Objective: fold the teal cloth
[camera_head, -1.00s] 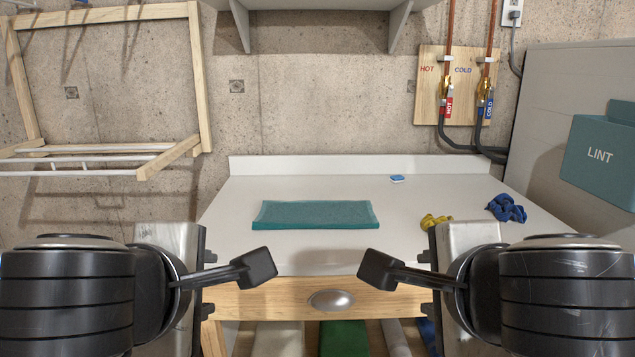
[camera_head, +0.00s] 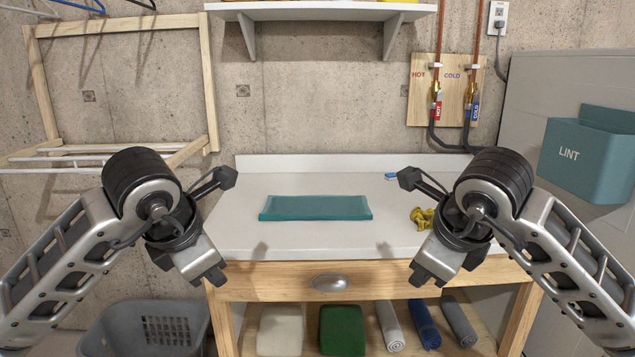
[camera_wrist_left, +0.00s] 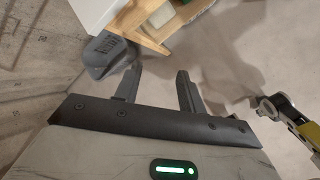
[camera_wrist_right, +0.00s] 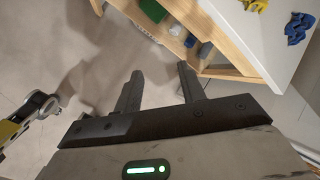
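The teal cloth (camera_head: 315,208) lies on the white tabletop (camera_head: 290,245) as a neat, flat, long rectangle with its long side across the table. Its edges look layered and thick. My left gripper (camera_head: 225,178) is raised left of the cloth, apart from it. In the left wrist view its two fingers (camera_wrist_left: 159,74) stand apart with nothing between them. My right gripper (camera_head: 411,178) is raised right of the cloth, also apart from it. In the right wrist view its fingers (camera_wrist_right: 159,72) are apart and empty. Neither wrist view shows the teal cloth.
A yellow cloth (camera_head: 421,217) lies right of the teal cloth, and a blue one (camera_wrist_right: 298,27) is near it, hidden by my arm in the head view. A small blue item (camera_head: 391,176) is at the back. A grey basket (camera_head: 150,325) stands low left.

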